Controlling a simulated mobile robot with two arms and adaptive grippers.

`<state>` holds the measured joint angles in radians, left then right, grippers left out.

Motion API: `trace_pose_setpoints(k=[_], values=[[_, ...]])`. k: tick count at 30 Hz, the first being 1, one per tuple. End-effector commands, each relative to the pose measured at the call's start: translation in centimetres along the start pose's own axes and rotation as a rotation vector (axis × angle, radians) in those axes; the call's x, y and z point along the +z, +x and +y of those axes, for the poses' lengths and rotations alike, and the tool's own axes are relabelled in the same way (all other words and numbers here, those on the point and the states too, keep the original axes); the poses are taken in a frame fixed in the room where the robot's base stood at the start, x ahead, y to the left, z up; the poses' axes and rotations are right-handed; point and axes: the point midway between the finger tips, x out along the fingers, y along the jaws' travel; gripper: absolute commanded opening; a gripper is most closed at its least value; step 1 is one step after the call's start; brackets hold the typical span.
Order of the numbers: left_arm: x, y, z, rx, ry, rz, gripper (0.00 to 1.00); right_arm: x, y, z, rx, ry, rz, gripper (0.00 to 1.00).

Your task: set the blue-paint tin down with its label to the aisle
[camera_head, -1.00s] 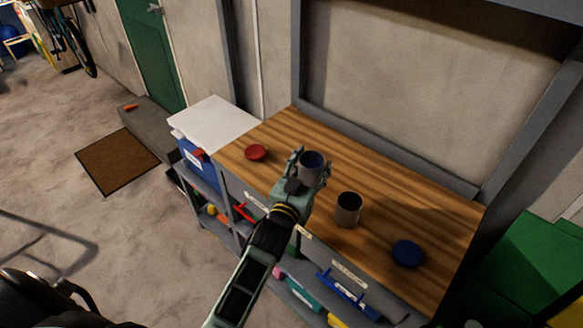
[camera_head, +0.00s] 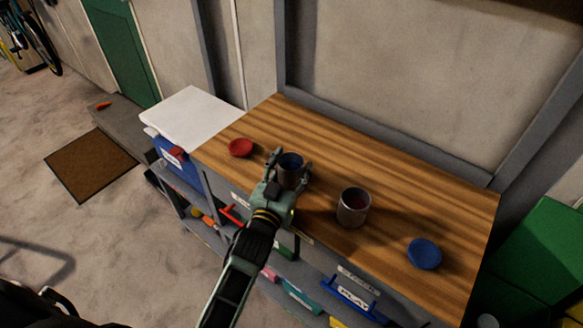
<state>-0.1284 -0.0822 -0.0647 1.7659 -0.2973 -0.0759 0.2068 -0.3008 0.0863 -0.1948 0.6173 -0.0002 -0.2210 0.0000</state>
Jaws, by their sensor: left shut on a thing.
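The blue-paint tin (camera_head: 291,165) is a grey open tin with blue inside, on or just above the wooden bench top (camera_head: 380,160). I cannot tell whether it touches the wood. My left gripper (camera_head: 288,173) is shut on it from the front side, a finger on each side. Its label is not visible from here. A second open tin (camera_head: 353,207), with a dull reddish inside, stands to the right of the gripper. My right gripper is not in view.
A red lid (camera_head: 240,147) lies left of the held tin, and a blue lid (camera_head: 424,253) lies at the right. A white-topped blue box (camera_head: 196,118) adjoins the bench's left end. Shelves below hold several items. The bench's back strip is clear.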

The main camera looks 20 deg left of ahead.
Motion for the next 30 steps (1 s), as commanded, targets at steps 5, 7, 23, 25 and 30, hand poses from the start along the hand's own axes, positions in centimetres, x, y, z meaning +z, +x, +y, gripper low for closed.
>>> trace_pose_setpoints(k=[5, 7, 23, 25, 30], values=[[0.4, 0.0, 0.0, 0.000, -0.001, 0.001, 0.21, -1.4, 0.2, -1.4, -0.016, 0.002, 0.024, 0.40], [0.3, 0.0, 0.0, 0.000, -0.001, 0.000, 0.57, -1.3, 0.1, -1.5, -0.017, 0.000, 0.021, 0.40], [-0.2, 0.0, 0.0, 0.000, 0.000, 0.002, 0.71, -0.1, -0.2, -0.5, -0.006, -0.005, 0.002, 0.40], [0.1, -0.6, 0.0, 0.000, 0.000, -0.001, 0.71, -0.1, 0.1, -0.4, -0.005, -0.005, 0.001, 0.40], [0.1, -3.4, 0.0, 0.000, -0.001, -0.001, 0.71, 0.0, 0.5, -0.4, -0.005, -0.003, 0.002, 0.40]])
